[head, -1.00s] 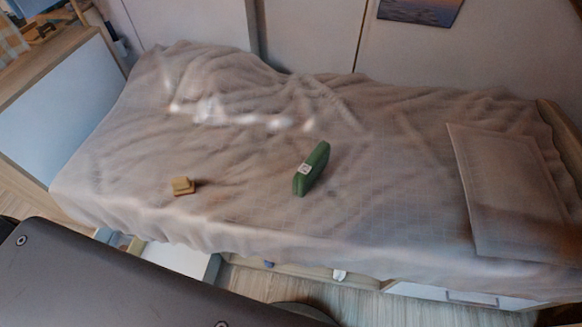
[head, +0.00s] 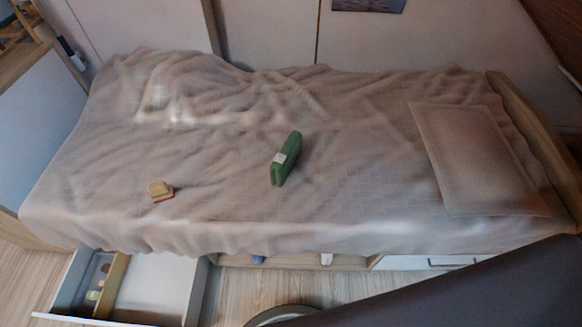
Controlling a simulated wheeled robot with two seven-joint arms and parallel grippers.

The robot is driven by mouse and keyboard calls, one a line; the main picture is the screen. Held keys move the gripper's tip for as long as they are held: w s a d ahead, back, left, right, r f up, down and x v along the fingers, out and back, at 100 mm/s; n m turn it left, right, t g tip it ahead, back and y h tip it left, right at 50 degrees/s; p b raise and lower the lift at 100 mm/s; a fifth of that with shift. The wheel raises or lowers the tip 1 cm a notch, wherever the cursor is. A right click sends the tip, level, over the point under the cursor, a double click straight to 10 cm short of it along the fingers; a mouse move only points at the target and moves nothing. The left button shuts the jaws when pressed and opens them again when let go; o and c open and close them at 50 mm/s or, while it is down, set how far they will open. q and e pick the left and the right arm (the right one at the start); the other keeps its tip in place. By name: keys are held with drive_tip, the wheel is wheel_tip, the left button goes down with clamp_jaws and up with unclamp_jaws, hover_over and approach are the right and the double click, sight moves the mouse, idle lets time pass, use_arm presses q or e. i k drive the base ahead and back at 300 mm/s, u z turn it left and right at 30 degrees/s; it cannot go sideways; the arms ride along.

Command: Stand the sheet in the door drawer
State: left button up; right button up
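A green folded bundle with a white label (head: 286,158), which looks like the folded sheet, stands on edge and slightly tilted on the middle of the bed. An open drawer (head: 194,291) sticks out from under the bed at the lower left. It has a wooden divider, small items in its narrow left compartment and a bare-looking wide compartment. I cannot tell which drawer is the door drawer. Neither of my grippers is in view.
The bed (head: 220,215) has a rumpled beige cover. A small yellow-brown block-like stack (head: 161,191) lies left of the bundle, and a pillow (head: 475,160) lies at the right. A white drawer front (head: 400,262) is below the bed's right part. Wood floor (head: 232,290) shows beside the open drawer.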

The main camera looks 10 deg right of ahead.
sight(169, 283)
drive_tip(key=u, duration=0.05)
drive_tip(key=k, duration=1.05)
drive_tip(key=z, duration=1.2)
